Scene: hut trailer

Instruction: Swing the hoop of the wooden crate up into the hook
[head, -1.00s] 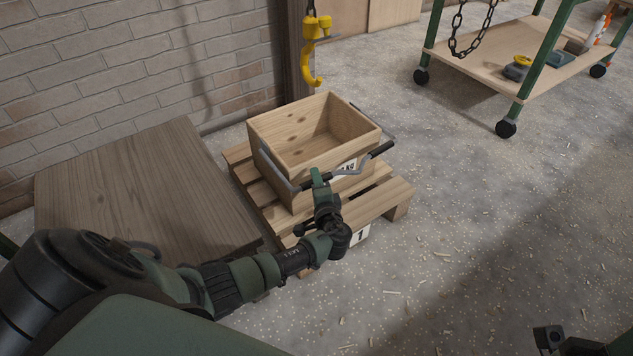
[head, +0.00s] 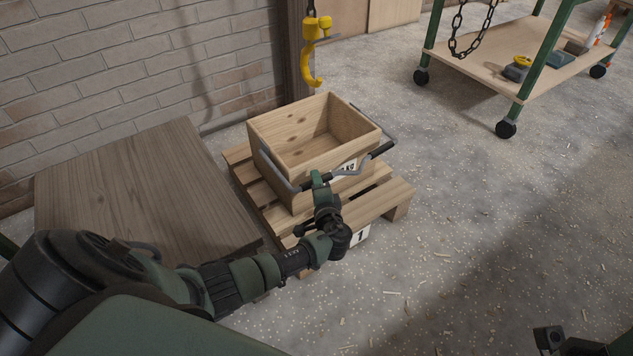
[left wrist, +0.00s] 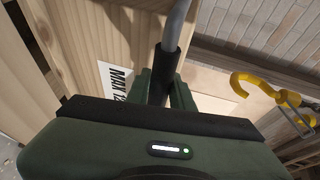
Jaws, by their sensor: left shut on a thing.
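The wooden crate (head: 285,165) stands open-topped and empty on a pallet. Its grey hoop (head: 383,146) with a black grip sleeve hangs low across the crate's front side. My left gripper (head: 318,178) is at the hoop in front of the crate. In the left wrist view, the fingers (left wrist: 163,92) are shut on the black sleeve of the hoop (left wrist: 170,52), beside the crate's label. The yellow hook (head: 310,66) hangs above and behind the crate, apart from the hoop; it also shows in the left wrist view (left wrist: 262,84).
The pallet (head: 395,194) carries a label "1". A wooden platform (head: 140,185) lies left of it, by the brick wall. A wheeled cart (head: 490,70) with a chain and tools stands back right. The floor on the right is clear apart from shavings.

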